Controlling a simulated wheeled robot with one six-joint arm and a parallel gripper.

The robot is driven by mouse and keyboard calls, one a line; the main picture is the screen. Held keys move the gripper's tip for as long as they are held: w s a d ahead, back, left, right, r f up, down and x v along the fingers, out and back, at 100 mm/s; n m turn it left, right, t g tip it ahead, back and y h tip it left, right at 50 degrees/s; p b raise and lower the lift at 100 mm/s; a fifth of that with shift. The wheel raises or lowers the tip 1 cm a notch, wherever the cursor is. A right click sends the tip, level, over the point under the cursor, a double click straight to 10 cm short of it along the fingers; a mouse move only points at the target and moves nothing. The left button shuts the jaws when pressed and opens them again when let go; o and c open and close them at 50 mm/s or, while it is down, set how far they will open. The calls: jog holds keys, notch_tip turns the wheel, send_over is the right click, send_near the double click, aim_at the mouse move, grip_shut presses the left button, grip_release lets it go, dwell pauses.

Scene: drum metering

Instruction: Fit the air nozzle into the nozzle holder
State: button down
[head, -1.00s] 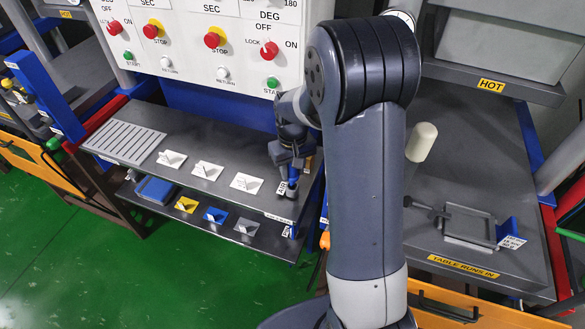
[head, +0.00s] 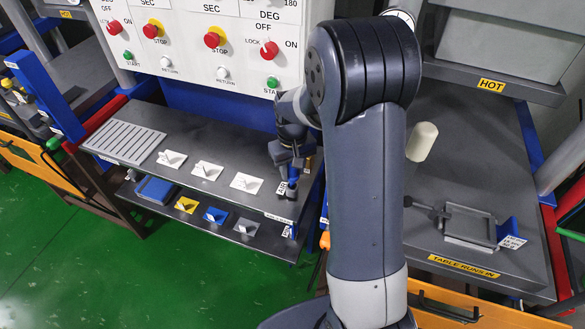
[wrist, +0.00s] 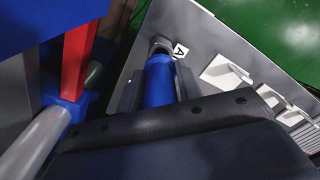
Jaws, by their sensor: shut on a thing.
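My gripper (head: 290,184) is over the right end of the grey shelf below the control panel. It is shut on the air nozzle, a blue cylinder (wrist: 159,85) between the dark fingers in the wrist view. A little of its blue also shows in the head view (head: 293,173). A grey round end (wrist: 161,44) shows at the far tip of the blue body, close to the shelf surface. I cannot tell whether this is the nozzle's tip or the nozzle holder. A white label beginning with A (wrist: 180,50) lies beside it. The holder is mostly hidden by my gripper.
White card holders (head: 246,182) stand left of my gripper on the shelf (head: 225,145), with a slotted plate (head: 124,142) at the far left. A lower shelf holds coloured holders (head: 215,215). In the wrist view, a red post (wrist: 76,55) and blue parts stand close at left.

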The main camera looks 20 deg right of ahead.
aim_at(292, 178)
jog(key=shift+f+b, duration=1.55)
jog(key=shift+f, duration=0.55)
jog(key=c, duration=0.9)
grip_release()
notch_tip(292, 178, up, 11)
jog(key=shift+f, duration=0.1)
